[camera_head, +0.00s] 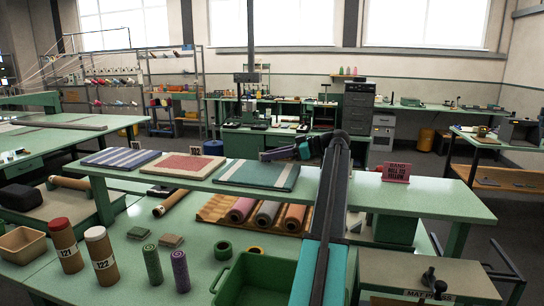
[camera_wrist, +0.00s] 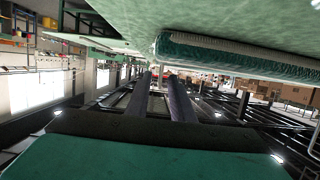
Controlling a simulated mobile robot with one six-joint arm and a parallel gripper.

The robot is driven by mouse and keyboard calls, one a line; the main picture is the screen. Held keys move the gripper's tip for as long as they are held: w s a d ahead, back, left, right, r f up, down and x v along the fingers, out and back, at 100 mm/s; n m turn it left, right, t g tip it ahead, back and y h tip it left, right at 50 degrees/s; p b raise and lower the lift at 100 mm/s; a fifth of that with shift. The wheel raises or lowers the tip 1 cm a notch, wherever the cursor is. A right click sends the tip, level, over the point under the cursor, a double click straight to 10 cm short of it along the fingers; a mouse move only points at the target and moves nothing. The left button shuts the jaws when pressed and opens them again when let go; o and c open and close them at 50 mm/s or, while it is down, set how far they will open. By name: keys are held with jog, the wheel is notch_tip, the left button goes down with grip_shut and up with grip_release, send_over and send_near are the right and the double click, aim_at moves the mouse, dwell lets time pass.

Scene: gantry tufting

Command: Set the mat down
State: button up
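A grey-green striped mat (camera_head: 258,175) lies flat on the pale green raised shelf (camera_head: 430,204). Left of it on the same shelf lie a red and cream mat (camera_head: 187,166) and a blue and white striped mat (camera_head: 118,158). My gripper (camera_head: 268,155) is just behind the grey-green mat, pointing left. In the wrist view my two dark fingers (camera_wrist: 160,73) stand apart with nothing seen between them. A mat edge with teal pile and a pale rim (camera_wrist: 240,55) runs close beside the fingertips, outside the gap, on a pale green surface (camera_wrist: 230,20).
A pink sign (camera_head: 397,172) stands on the shelf right of my arm. Shelf space between sign and mat is partly hidden by my arm.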

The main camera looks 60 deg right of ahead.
jog(key=shift+r, duration=0.2)
jog(key=shift+s+d, duration=0.15)
jog(key=shift+s, duration=0.1)
jog(key=b+v, duration=0.3)
jog(key=v, duration=0.7)
jog(key=shift+s+b, duration=0.3)
jog(key=shift+s+d+r, duration=0.15)
jog(key=shift+s+r, duration=0.05)
jog(key=shift+s, duration=0.2)
jog(key=shift+w, duration=0.1)
